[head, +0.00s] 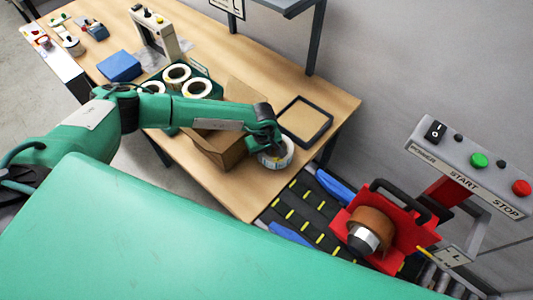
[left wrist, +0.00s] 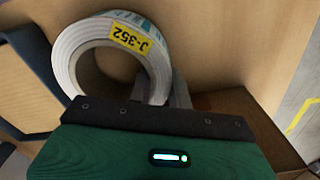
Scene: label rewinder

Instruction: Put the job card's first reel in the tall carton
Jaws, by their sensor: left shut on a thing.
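A white reel (head: 281,159) with a blue-printed edge is in my left gripper (head: 268,143), near the table's front right edge. In the left wrist view the same reel (left wrist: 70,58) carries a yellow label reading J-352. The jaws (left wrist: 160,92) are shut on its wall, and its open core faces the camera. A brown open carton (head: 215,150) stands on the table just left of the reel, partly hidden under my left forearm. The job card cannot be made out. My right gripper is not in view.
A green crate (head: 213,76) holds several white reels behind my arm. A shallow dark-rimmed tray (head: 327,126) lies right of the carton. A blue box (head: 120,67) is at the left. A red machine (head: 410,236) with a control panel (head: 470,165) stands at right.

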